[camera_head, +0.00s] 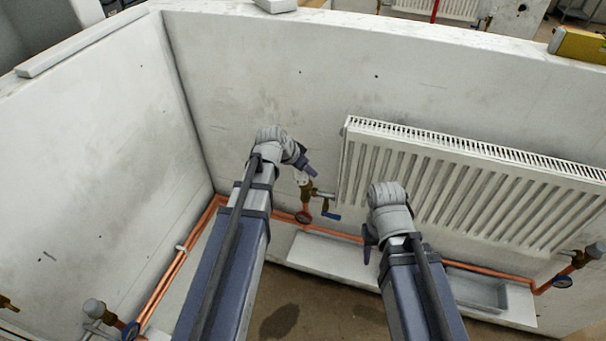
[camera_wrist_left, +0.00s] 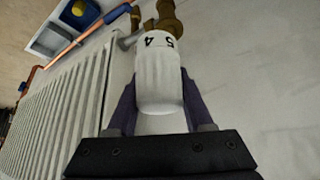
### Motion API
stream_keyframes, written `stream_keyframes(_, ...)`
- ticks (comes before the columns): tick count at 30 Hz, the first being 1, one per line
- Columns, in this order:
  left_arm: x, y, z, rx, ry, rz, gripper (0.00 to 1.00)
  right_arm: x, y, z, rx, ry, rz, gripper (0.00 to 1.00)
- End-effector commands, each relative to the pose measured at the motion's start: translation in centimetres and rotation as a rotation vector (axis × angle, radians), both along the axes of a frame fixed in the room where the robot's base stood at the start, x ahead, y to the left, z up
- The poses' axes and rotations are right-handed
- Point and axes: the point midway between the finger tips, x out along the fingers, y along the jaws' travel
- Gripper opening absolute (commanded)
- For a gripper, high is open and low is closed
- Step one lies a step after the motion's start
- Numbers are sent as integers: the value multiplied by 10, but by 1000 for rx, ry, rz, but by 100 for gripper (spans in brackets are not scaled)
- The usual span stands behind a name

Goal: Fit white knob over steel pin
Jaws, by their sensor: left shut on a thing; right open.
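The white knob (camera_wrist_left: 158,75), marked with 5 and 4, sits between the purple fingers of my left gripper (camera_wrist_left: 155,100). In the head view the knob (camera_head: 301,178) shows small beside the left gripper (camera_head: 306,170), at the brass valve (camera_head: 306,192) left of the radiator. In the left wrist view the knob's far end meets or overlaps the brass valve (camera_wrist_left: 168,20). The steel pin is not visible, so I cannot tell whether the knob is around it. My right gripper (camera_head: 369,243) is open and empty in front of the radiator's lower left.
The white radiator (camera_head: 470,190) hangs on the back wall. Copper pipes (camera_head: 340,235) run low along the walls. A white ledge (camera_head: 335,258) and a grey tray (camera_head: 478,290) lie below. Other capped valves stand at left (camera_head: 95,308) and right (camera_head: 594,250).

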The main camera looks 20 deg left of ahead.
Motion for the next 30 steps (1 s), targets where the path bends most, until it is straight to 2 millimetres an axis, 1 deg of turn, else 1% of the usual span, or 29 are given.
stream_keyframes(1,7,0,-2,0,0,0,0,0,0,-2,0,0,0,50)
stream_keyframes(6,23,0,-4,0,0,0,0,0,0,-4,0,0,0,50)
stream_keyframes(14,43,-1,-21,1,0,1,0,0,0,-21,0,0,0,50)
stream_keyframes(18,41,-1,-37,1,0,1,0,0,0,-37,0,0,0,50)
stream_keyframes(20,41,-1,-30,0,0,0,0,0,0,-30,0,0,0,50)
stream_keyframes(30,41,-1,-32,0,0,0,0,0,0,-32,0,0,0,50)
